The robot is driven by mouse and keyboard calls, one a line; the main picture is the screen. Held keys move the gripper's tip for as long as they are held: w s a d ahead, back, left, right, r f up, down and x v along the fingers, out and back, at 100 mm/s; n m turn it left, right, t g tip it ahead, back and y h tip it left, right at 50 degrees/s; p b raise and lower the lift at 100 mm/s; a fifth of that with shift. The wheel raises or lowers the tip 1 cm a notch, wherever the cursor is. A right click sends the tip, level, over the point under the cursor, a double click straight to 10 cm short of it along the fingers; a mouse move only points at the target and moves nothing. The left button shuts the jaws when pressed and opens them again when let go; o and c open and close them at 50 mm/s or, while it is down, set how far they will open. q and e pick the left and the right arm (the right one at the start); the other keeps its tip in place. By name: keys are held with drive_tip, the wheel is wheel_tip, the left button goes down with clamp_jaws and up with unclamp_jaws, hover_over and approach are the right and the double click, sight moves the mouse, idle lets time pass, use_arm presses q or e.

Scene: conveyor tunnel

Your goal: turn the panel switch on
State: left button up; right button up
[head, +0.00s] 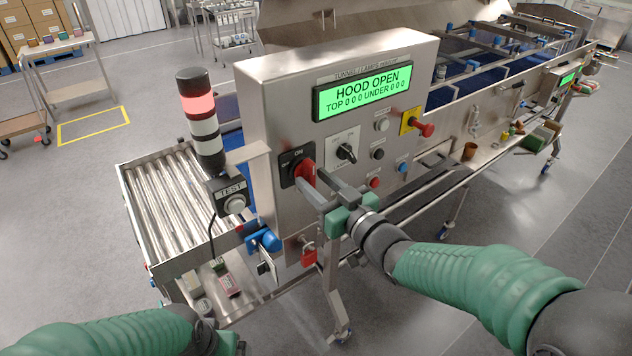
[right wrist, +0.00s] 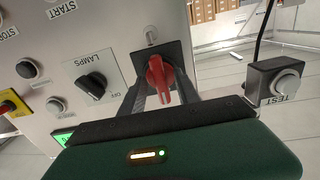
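The panel switch is a red rotary handle (head: 305,171) on a black plate marked OFF and ON, at the lower left of the steel control panel (head: 262,190). The handle stands close to upright in both views; I cannot tell its exact setting. My right gripper (head: 321,184) is at the switch. In the right wrist view its two fingers (right wrist: 163,88) stand apart, one on each side of the red handle (right wrist: 156,76), with gaps visible. Of my left gripper, only a green part (head: 228,343) shows at the bottom edge; its fingers are out of frame.
A green display (head: 366,91) reads HOOD OPEN. A lamps knob (head: 346,152), several push buttons and a red stop knob (head: 422,128) are right of the switch. A TEST button box (head: 233,200) and a signal tower (head: 200,115) stand left. A red padlock (head: 308,253) hangs below.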

drive_tip(key=shift+s+d, duration=0.25)
drive_tip(key=shift+s, duration=0.1)
drive_tip(key=b+v, duration=0.5)
drive_tip(key=v, duration=1.1)
